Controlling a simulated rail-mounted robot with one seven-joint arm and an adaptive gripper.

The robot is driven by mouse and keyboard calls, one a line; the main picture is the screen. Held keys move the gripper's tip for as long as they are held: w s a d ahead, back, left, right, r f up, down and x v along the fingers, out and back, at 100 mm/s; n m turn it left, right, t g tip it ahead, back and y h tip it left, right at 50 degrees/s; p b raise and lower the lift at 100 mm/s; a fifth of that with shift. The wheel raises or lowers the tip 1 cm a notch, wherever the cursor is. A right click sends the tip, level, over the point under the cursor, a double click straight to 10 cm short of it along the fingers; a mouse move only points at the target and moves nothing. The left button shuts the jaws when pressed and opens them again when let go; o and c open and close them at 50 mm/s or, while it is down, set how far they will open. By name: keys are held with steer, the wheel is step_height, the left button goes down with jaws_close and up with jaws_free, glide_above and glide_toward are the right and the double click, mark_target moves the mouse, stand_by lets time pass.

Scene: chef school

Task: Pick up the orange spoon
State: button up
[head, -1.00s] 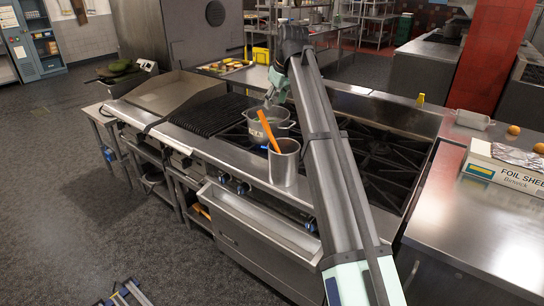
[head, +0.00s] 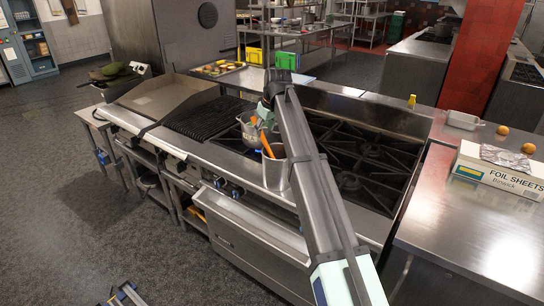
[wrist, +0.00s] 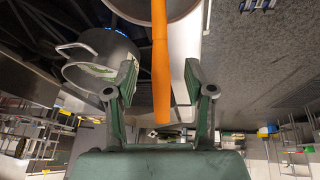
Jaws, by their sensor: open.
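The orange spoon (head: 267,145) stands tilted in a tall steel pot (head: 275,174) at the front edge of the stove. Its handle sticks up out of the pot, and its lower end is hidden inside. My gripper (head: 265,117) is at the top of the handle, with my arm partly covering it and the pot. In the wrist view the spoon's handle (wrist: 160,62) runs between the two open fingers of my gripper (wrist: 159,80), with gaps visible on both sides. The steel pot's rim (wrist: 196,30) shows behind it.
A wider two-handled pot (head: 249,134) stands on the burners just behind the tall pot; it also shows left of the fingers in the wrist view (wrist: 103,50). A foil sheets box (head: 500,171) lies on the right counter. The right burners (head: 365,160) are clear.

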mark_target(263, 134)
steer(key=shift+p+x, duration=1.2)
steer(key=shift+x, duration=1.35)
jaws_close()
